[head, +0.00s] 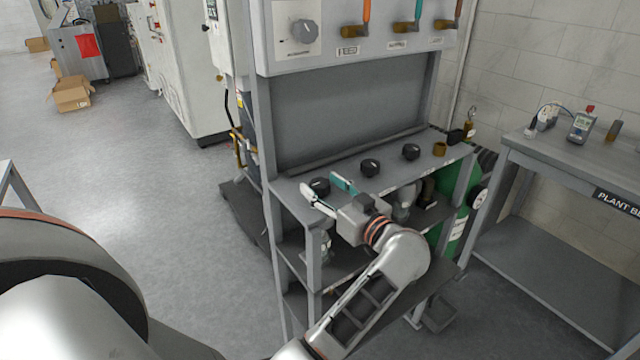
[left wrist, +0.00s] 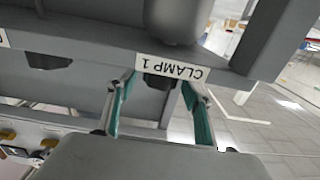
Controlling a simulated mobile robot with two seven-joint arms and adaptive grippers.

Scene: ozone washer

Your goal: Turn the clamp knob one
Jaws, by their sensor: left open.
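The clamp one knob (head: 320,186) is a black round knob at the left end of a row on the grey shelf of the rack. My left gripper (head: 328,189) is open, with one finger on each side of this knob. In the left wrist view, the upside-down label CLAMP 1 (left wrist: 172,68) shows on the shelf edge. Part of the black knob (left wrist: 160,83) shows just below it, between the open teal-padded fingers (left wrist: 158,105). Whether the pads touch the knob I cannot tell. My right gripper is not in view.
More black knobs (head: 370,167) stand along the shelf (head: 290,190) to the right. A panel with a grey dial (head: 304,31) and coloured levers is above. A green cylinder (head: 455,225) and a side bench (head: 560,150) are at the right.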

